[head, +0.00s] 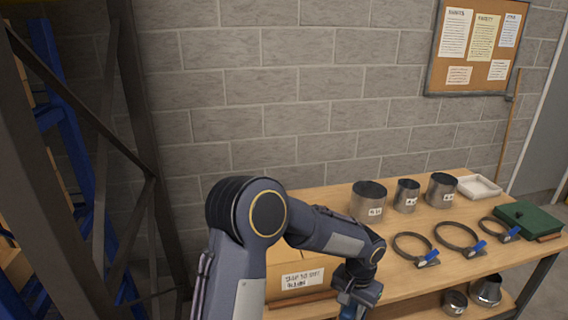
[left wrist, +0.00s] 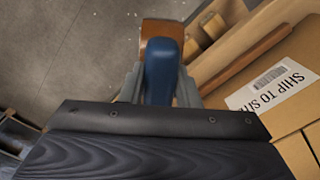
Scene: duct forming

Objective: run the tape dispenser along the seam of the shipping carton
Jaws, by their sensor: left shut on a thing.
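The shipping carton (head: 282,262), brown with a white "SHIP TO SITE" label (head: 302,280), is at the bottom centre of the head view, partly hidden behind my left arm. It also shows at the right of the left wrist view (left wrist: 297,150). My left gripper (head: 358,292) is low, just right of the label in the head view. In the left wrist view its fingers (left wrist: 160,88) are shut on the blue handle of the tape dispenser (left wrist: 162,65), with an orange-brown part at its far end. My right gripper is out of view.
The wooden bench (head: 460,215) holds several metal duct pieces (head: 369,200), several ring clamps with blue handles (head: 457,236), a white tray (head: 478,187) and a green case (head: 528,221). A dark metal rack (head: 140,110) stands at the left.

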